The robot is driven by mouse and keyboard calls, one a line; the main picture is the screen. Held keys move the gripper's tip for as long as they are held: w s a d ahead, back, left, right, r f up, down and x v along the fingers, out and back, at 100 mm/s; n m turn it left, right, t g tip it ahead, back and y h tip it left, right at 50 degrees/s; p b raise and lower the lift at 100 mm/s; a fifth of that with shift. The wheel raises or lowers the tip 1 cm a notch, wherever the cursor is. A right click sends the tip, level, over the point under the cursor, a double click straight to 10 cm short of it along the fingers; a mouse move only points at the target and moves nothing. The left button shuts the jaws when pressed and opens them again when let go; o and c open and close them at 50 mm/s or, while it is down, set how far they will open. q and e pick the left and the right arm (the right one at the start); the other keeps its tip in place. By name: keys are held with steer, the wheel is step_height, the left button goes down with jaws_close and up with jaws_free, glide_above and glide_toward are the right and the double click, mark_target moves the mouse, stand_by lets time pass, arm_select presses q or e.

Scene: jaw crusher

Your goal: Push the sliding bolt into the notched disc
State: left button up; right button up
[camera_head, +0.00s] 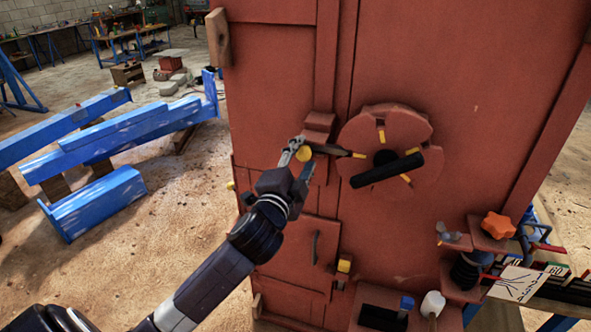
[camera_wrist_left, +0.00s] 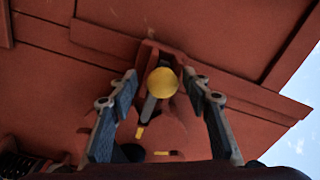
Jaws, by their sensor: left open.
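The sliding bolt (camera_head: 332,150) is a dark rod with a yellow round knob (camera_head: 303,154), mounted by a block on the red machine front. Its tip points right and overlaps the left rim of the red notched disc (camera_head: 426,128); I cannot tell whether it sits in a notch. The disc bears several yellow marks and a black bar handle. My left gripper (camera_head: 296,158) is at the knob end of the bolt. In the left wrist view its fingers (camera_wrist_left: 161,76) are open, one on each side of the yellow knob (camera_wrist_left: 162,83). Contact is unclear. My right gripper is not in view.
The red machine panel (camera_head: 275,75) stands close behind the bolt. A small door with a handle (camera_head: 315,247) is below. At lower right are an orange star knob (camera_head: 498,225) and a white bottle (camera_head: 433,304). Blue beams (camera_head: 125,135) lie on the floor at left.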

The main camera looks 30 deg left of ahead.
arm_select(q)
steer(key=v, duration=1.1)
steer(key=shift+d, duration=0.2)
steer(key=shift+w, duration=0.1)
step_height(320, 180, down, 26)
steer(key=w+n+g+h+b, duration=0.1)
steer(key=w+g, duration=0.2)
steer(key=g, duration=0.2)
steer(key=s+f+n+g+h+b, duration=0.15)
steer(key=s+f, duration=0.25)
steer(key=f, duration=0.8)
steer(key=s+f+n+g, duration=0.1)
steer(key=s+f+g, duration=0.25)
steer(key=f, duration=0.85)
steer(key=s+d+f+n+g, duration=0.1)
steer(key=s+d+f+g, duration=0.1)
steer(key=s+f, duration=0.7)
steer(key=s+d+f+n+g+h+b, duration=0.1)
steer(key=s+d+f+n+g, duration=0.1)
steer(key=s+f, duration=0.7)
steer(key=s+d+f+n+g, duration=0.2)
steer(key=s+f, duration=0.7)
steer(key=s, duration=1)
steer(key=shift+s+d+f+g, duration=0.3)
steer(key=shift+s+d, duration=0.1)
steer(key=shift+d, duration=0.2)
steer(key=shift+h, duration=0.25)
